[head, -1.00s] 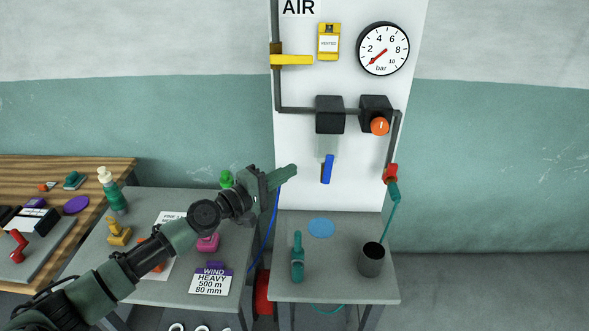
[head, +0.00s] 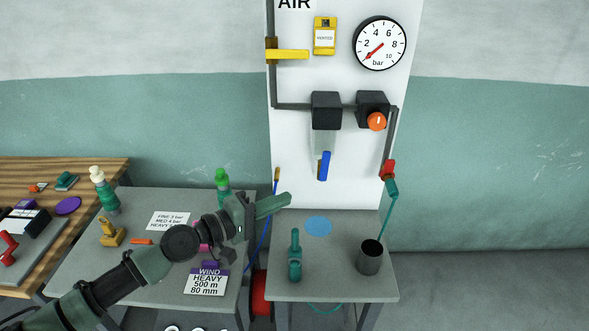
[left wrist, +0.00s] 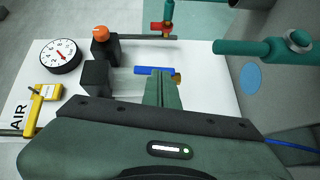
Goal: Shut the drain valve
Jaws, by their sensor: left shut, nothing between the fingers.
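The drain valve shows as a blue lever (head: 323,166) under the clear bowl (head: 325,143) of the left black unit on the white panel. The lever hangs straight down along the line of the bowl. My right gripper is not in view.
A yellow lever (head: 288,55), a gauge (head: 380,43) reading near zero and an orange knob (head: 376,121) are on the panel. A red valve (head: 388,169) sits at right.

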